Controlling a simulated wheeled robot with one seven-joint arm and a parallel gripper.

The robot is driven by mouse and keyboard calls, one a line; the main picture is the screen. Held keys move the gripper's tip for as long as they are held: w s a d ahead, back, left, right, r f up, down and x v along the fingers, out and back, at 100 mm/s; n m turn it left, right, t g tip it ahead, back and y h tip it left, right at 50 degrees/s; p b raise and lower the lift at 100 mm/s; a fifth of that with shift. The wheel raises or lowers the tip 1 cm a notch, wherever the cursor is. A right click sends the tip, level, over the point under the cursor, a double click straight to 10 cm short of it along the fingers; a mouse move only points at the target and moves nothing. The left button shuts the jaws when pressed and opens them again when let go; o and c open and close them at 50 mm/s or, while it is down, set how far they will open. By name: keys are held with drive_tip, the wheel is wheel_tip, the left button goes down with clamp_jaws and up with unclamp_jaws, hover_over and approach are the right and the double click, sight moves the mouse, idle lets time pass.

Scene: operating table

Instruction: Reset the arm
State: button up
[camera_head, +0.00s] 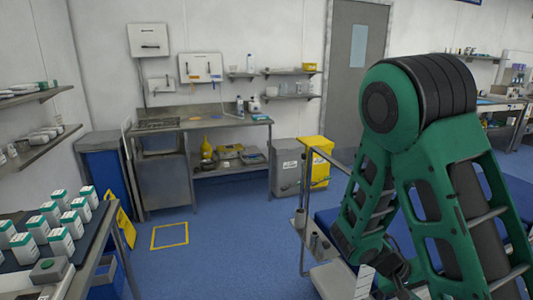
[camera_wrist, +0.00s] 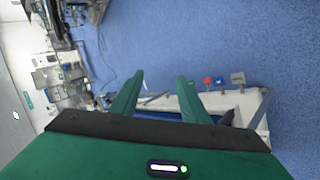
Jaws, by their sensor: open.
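My green arm (camera_head: 430,160) fills the right side of the head view, folded with its elbow joint high and its links running downward. In the wrist view my gripper (camera_wrist: 158,92) has its two green fingers spread apart with nothing between them. Blue floor shows beyond the fingertips. The gripper itself cannot be made out clearly in the head view, as the lower arm is partly hidden by its own links.
A steel counter (camera_head: 200,124) is at the back. A yellow and grey bin (camera_head: 288,170) stands beside it. A yellow floor sign (camera_head: 122,220) is at left. The middle floor (camera_head: 215,265) is clear.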

drive_tip(key=s+a+r+m+t+y, duration=0.1)
drive_tip(key=s+a+r+m+y, duration=0.1)
drive_tip(key=s+r+y, duration=0.7)
drive_tip(key=s+r, duration=0.6)
drive_tip(key=s, duration=0.3)
drive_tip(key=shift+s+a+r+m+y, duration=0.15)
drive_tip(key=shift+s+r+m+y, duration=0.1)
drive_tip(key=shift+s+m+y, duration=0.15)
drive_tip(key=shift+w+f, duration=0.25)
drive_tip(key=shift+w, duration=0.4)
